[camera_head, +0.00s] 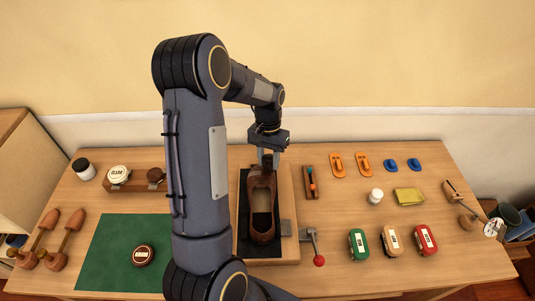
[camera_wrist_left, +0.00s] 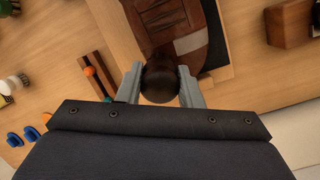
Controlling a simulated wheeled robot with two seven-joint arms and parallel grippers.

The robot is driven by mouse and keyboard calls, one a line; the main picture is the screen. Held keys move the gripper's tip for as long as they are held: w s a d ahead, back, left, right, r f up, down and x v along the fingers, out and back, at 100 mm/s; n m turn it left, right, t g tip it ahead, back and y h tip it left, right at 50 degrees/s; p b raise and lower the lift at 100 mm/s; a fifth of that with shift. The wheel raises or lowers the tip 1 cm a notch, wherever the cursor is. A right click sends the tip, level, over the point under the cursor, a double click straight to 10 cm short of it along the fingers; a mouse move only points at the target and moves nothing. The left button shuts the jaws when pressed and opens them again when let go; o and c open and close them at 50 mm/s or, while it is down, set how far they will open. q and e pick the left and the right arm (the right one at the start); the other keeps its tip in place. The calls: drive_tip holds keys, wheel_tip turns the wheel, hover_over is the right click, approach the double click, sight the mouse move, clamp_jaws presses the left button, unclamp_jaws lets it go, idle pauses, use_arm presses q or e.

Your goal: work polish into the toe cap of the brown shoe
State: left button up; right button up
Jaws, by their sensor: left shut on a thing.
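The brown shoe (camera_head: 262,205) lies on a dark pad on a wooden stand (camera_head: 287,190), its toe toward the back wall. It also shows in the left wrist view (camera_wrist_left: 210,40). My left gripper (camera_head: 268,158) is over the toe end. In the left wrist view its fingers (camera_wrist_left: 160,88) are shut on a dark brown, round-topped thing (camera_wrist_left: 160,82), which appears to be a knob. The knob overlaps the toe; its underside is hidden, so I cannot tell if it touches the toe cap. My right gripper is not in view.
A round brown tin (camera_head: 144,255) sits on the green mat (camera_head: 100,250). A red-knobbed lever (camera_head: 318,258) is right of the stand. Green, tan and red brushes (camera_head: 392,241) stand farther right. A wooden rack (camera_head: 133,185) is at the back left. My left arm hides some table.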

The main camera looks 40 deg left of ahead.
use_arm(q)
drive_tip(key=shift+s+d, duration=0.25)
drive_tip(key=shift+s, duration=0.25)
drive_tip(key=shift+s+a+r, duration=0.1)
drive_tip(key=shift+s+a, duration=0.45)
drive_tip(key=shift+a, duration=0.05)
drive_tip(key=shift+s+a+r, duration=0.1)
drive_tip(key=shift+s+a, duration=0.65)
drive_tip(key=shift+a, duration=0.3)
drive_tip(key=shift+w+d, duration=1.4)
drive_tip(key=shift+d, duration=0.2)
drive_tip(key=shift+p+v, duration=2.35)
drive_tip(key=shift+v, duration=0.65)
